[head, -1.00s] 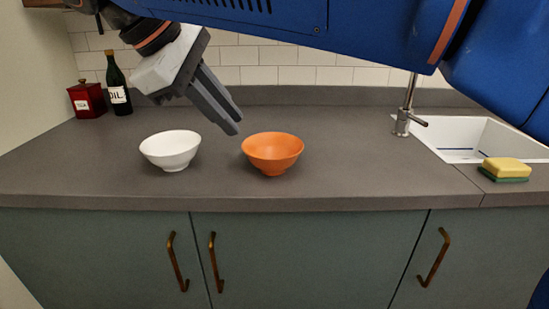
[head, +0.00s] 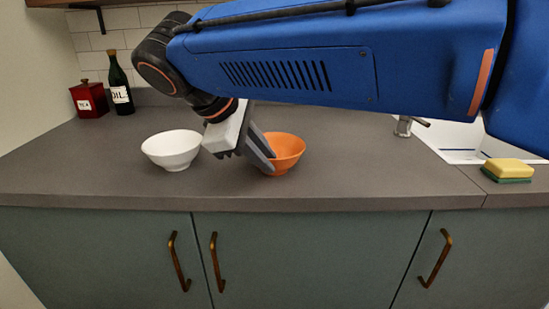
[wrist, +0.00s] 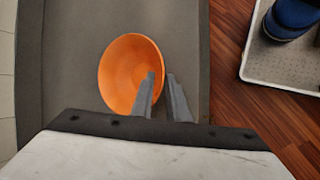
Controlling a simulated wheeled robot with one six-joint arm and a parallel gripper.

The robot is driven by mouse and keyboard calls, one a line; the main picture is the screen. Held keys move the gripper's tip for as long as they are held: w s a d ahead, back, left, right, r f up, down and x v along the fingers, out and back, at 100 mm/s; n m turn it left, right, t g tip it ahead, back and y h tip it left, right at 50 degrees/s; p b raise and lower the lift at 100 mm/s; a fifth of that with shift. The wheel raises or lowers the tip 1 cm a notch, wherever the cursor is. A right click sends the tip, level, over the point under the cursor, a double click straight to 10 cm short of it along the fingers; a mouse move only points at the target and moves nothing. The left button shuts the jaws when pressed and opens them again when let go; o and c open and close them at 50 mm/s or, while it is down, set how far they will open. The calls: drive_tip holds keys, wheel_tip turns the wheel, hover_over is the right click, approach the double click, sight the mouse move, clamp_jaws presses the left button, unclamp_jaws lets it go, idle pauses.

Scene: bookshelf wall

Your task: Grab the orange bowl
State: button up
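The orange bowl (head: 288,149) stands upright on the grey counter, its left part hidden behind my gripper in the head view. In the wrist view the orange bowl (wrist: 121,78) shows its empty inside. My gripper (head: 273,164) points down at the bowl's left side. In the wrist view my gripper (wrist: 161,76) has its two fingers apart with a narrow gap. One finger lies over the bowl's inside and the other just outside the rim. Whether either finger touches the bowl is not clear.
A white bowl (head: 173,152) stands just left of my gripper. A dark oil bottle (head: 119,84) and a red box (head: 89,100) stand at the back left. A sink (head: 447,143) and a yellow-green sponge (head: 508,169) are at the right. The counter's front strip is clear.

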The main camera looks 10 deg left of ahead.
drive_tip(key=shift+x, duration=1.45)
drive_tip(key=shift+a, duration=0.1)
clamp_jaws()
